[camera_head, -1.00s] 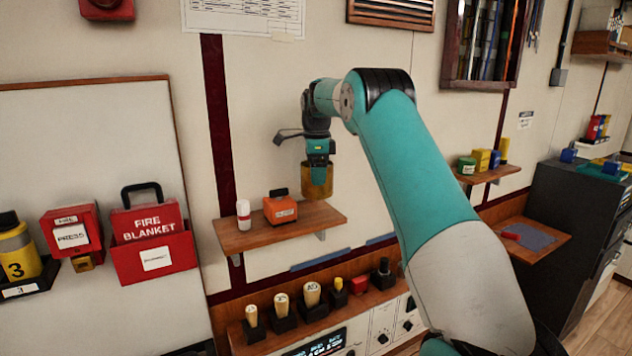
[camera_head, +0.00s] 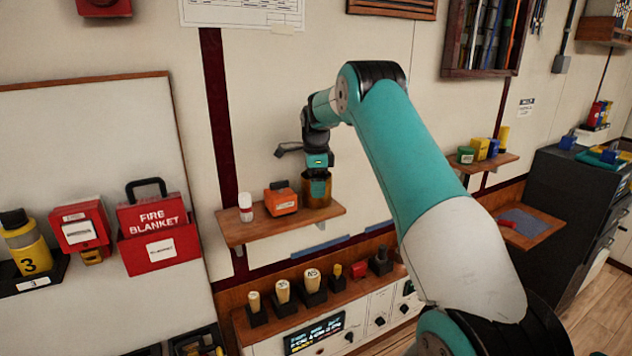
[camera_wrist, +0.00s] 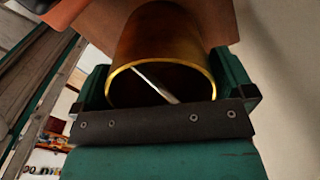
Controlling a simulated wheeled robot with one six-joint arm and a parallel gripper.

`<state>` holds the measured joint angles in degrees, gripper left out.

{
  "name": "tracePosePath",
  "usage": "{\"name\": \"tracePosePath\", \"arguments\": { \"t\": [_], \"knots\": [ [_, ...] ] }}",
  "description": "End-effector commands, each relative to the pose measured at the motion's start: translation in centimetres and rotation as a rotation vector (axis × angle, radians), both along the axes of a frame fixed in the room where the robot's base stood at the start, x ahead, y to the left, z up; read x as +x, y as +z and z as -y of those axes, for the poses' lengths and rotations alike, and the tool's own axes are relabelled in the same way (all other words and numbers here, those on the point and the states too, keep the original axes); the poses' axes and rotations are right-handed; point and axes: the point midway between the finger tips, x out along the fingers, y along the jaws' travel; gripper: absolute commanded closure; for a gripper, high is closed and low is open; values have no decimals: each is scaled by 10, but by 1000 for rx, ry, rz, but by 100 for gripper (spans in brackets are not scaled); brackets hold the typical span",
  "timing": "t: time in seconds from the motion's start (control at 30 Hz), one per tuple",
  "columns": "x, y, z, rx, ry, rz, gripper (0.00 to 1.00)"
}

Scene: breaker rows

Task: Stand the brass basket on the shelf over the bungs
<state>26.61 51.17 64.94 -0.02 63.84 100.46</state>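The brass basket (camera_head: 317,199), an open-topped cylinder, is upright at the right end of the wooden shelf (camera_head: 262,226). Its base appears to meet the shelf top. My gripper (camera_head: 318,180) is above it, fingers down, shut on its upper part. In the wrist view the basket (camera_wrist: 163,50) fills the space between the green fingers, and a thin pale rod shows inside its rim. The shelf is over a lower ledge where several pale numbered bungs (camera_head: 283,290) stand in black holders.
An orange box (camera_head: 282,200) stands on the shelf close left of the basket, and a white bottle (camera_head: 245,207) stands further left. A control panel (camera_head: 330,330) is under the bungs. Another shelf (camera_head: 487,163) with coloured items is to the right.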

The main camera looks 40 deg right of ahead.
Motion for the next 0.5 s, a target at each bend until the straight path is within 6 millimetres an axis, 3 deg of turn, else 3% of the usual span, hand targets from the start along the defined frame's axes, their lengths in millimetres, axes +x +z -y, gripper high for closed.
{"name": "tracePosePath", "arguments": {
  "t": [0.23,0.5],
  "knots": [
    [1,11,1,-2,0,4,0],
    [1,67,0,-3,0,5,0]
  ]
}}
